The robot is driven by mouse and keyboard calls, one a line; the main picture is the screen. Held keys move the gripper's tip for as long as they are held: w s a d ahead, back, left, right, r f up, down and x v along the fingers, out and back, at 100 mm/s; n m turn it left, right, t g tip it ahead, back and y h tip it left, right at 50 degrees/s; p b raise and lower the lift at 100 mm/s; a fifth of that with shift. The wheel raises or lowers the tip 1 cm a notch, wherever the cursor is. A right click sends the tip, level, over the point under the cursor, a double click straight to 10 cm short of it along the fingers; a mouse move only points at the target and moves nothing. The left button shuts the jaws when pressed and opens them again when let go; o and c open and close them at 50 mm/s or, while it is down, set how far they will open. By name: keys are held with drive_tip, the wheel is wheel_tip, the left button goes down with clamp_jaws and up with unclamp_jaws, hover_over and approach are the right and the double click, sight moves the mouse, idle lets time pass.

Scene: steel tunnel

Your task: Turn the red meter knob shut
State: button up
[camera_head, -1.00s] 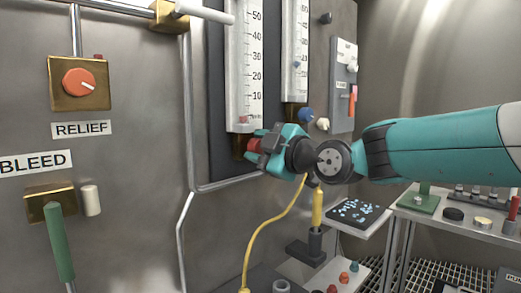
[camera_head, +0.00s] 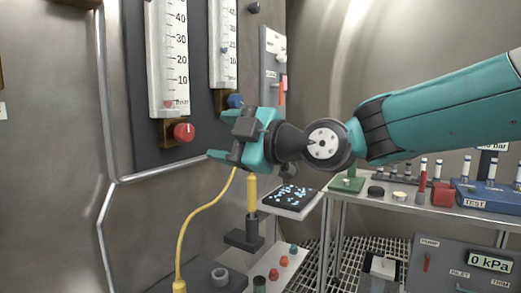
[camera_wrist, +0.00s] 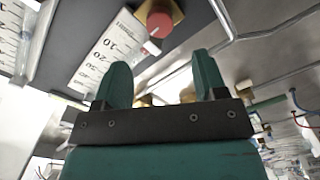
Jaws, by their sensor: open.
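The red meter knob (camera_head: 184,132) sits on a brass block at the foot of the left scale (camera_head: 168,55) on the wall panel. It also shows in the wrist view (camera_wrist: 159,24), beyond my fingertips, with a small white part by its lower edge. My gripper (camera_head: 225,136) is open and empty, just right of the red knob and apart from it. In the wrist view, its two teal fingers (camera_wrist: 161,68) stand apart with nothing between them. Whether the knob is open or shut I cannot tell.
A blue knob (camera_head: 236,101) sits under the right scale (camera_head: 223,40), close above my gripper. A yellow hose (camera_head: 205,208) and a yellow-handled tool (camera_head: 252,195) are below it. A shelf with a dark tray (camera_head: 291,196) and a bench stand to the right.

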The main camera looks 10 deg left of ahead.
drive_tip(key=b+v, duration=0.1)
drive_tip(key=v, duration=0.6)
drive_tip(key=shift+d, duration=0.2)
drive_tip(key=shift+s, duration=0.1)
drive_tip(key=s+d+f+m+g+h, duration=0.6)
drive_tip(key=s+d+f+m+h, duration=0.6)
drive_tip(key=s+d+f+m, duration=0.7)
wheel_tip(320, 180, up, 15)
drive_tip(key=s+d+n+p, duration=0.1)
drive_tip(key=s+d+p, duration=0.1)
drive_tip(key=p, duration=1.5)
drive_tip(key=shift+d+r+g+p, duration=0.15)
drive_tip(key=shift+r+g+p, duration=0.15)
drive_tip(key=shift+g, duration=0.1)
drive_tip(key=shift+f, duration=0.1)
